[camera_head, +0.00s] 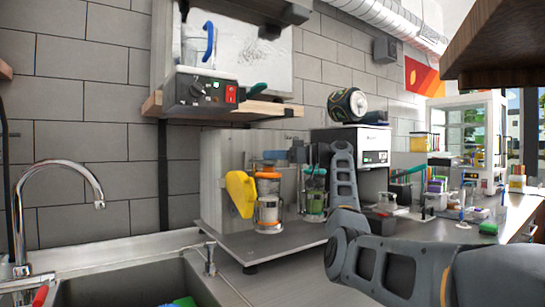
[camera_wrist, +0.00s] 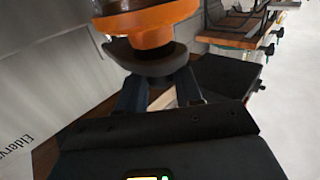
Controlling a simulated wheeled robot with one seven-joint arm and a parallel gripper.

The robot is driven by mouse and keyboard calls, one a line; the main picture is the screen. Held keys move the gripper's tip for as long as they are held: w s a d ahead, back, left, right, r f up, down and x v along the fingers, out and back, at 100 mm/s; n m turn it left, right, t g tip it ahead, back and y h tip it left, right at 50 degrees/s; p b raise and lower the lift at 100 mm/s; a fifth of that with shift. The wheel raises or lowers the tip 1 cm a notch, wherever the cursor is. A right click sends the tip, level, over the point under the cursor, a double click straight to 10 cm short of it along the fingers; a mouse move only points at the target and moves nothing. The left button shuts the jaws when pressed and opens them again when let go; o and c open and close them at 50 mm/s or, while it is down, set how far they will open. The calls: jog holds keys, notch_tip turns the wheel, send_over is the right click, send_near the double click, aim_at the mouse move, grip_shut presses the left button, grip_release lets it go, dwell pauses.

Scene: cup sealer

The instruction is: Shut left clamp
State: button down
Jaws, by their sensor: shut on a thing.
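The left clamp (camera_head: 268,174) is an orange ring-like part above a clear container (camera_head: 267,208) on the metal stand. In the wrist view the orange part (camera_wrist: 150,35) fills the top, with a dark grey curved piece (camera_wrist: 152,62) just below it. The exact contact is partly hidden. Whether the clamp is fully closed I cannot tell.
A yellow part (camera_head: 241,193) stands left of the clamp. A shelf with a control box (camera_head: 200,90) hangs above. The sink (camera_head: 130,275) is at front left.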

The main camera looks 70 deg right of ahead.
jog(key=shift+d+f, duration=0.1)
dwell(0.4)
jog(key=c, duration=0.7)
grip_release()
jog(key=shift+c, duration=0.2)
jog(key=b+v, duration=0.1)
jog(key=v, duration=0.7)
jog(key=shift+w+d, duration=0.1)
